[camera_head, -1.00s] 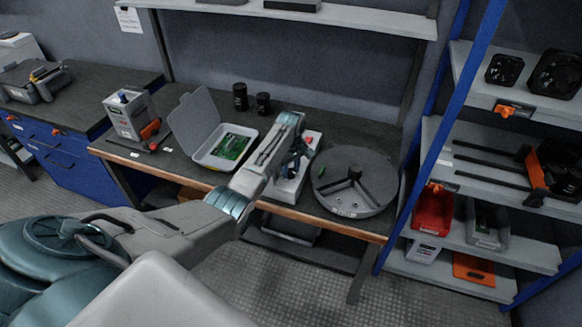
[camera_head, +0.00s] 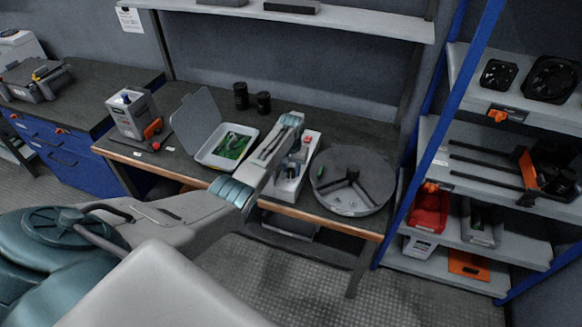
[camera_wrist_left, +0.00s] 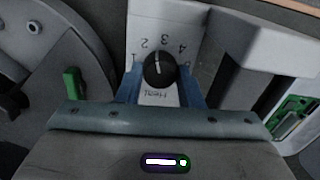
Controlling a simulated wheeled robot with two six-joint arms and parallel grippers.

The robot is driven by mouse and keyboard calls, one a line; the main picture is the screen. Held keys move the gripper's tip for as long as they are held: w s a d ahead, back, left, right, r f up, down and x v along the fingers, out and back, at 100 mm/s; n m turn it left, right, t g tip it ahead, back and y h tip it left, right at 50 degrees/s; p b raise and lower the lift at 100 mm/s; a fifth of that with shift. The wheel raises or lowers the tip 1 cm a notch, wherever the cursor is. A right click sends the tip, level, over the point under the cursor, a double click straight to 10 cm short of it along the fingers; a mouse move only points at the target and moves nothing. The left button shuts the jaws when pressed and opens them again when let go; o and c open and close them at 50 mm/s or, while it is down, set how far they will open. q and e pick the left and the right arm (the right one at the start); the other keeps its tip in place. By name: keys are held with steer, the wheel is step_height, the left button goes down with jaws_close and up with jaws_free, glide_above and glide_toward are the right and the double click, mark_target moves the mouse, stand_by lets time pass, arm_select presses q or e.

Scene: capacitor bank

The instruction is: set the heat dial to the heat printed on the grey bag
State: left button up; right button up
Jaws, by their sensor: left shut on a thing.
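The heat dial (camera_wrist_left: 159,70) is a round black knob with a white pointer line, on a white panel with printed numbers and the word Heat, upside down in the left wrist view. The pointer is toward the gap between 2 and 3. My left gripper (camera_wrist_left: 160,76) has its blue fingers shut on the dial's two sides. The dial's box (camera_head: 286,190) stands on the workbench in the head view, partly hidden by my left arm. I cannot pick out the grey bag or its print. My right gripper is not in view.
Left of the box is an open grey case (camera_head: 226,147) with a green board. A round grey tray (camera_head: 350,202) with dividers is to the right. A grey box (camera_head: 137,113) and two black cylinders (camera_head: 241,96) stand farther left and behind. Shelves (camera_head: 470,150) are at right.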

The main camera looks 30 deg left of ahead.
mark_target(291, 171)
arm_select(q)
steer(key=shift+w+r+m, duration=0.1)
steer(key=shift+m, duration=1.6)
steer(key=o, duration=1)
steer(key=shift+c, duration=0.2)
steer(key=shift+r, duration=0.1)
step_height(291, 171, up, 11)
steer(key=b, duration=0.1)
steer(key=shift+f, duration=0.2)
